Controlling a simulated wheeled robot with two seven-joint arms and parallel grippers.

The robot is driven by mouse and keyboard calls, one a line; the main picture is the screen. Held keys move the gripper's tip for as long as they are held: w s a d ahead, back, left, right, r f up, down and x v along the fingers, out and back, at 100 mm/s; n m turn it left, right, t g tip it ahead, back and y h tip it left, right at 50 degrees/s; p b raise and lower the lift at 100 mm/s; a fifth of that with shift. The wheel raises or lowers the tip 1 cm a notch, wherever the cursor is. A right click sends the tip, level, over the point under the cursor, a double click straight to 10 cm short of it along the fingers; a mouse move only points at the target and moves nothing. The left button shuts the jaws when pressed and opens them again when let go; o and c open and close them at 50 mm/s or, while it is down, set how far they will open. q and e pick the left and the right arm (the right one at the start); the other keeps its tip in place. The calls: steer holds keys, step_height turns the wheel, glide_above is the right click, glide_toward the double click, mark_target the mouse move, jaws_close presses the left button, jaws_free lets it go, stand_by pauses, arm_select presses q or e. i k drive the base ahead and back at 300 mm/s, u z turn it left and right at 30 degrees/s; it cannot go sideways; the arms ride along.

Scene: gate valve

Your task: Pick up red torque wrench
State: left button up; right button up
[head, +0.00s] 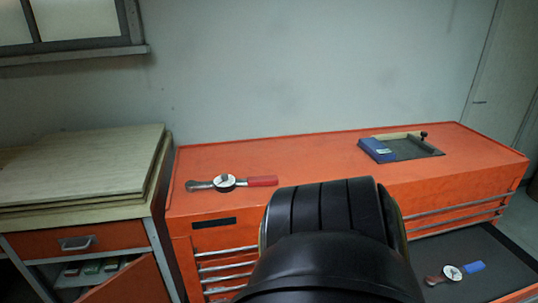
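The red torque wrench (262,181) lies flat on top of the orange tool chest (320,152), towards its left part and near the front edge. It has a red handle on the right, a round white dial in the middle and a grey head on the left. A large black part of my own body rises from the bottom centre and hides some of the chest's front and top, to the right of the wrench. Neither gripper shows in the head view.
A second torque wrench with a blue handle (474,267) lies in a dark open drawer (500,258) low at right. A dark tray (415,148) with a blue item sits on the chest. Stacked boards (80,165) top a cabinet at left, its door open.

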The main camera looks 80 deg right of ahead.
mark_target(192, 186)
steer(key=z, duration=0.6)
steer(key=i, duration=1.55)
steer(key=z, duration=2.75)
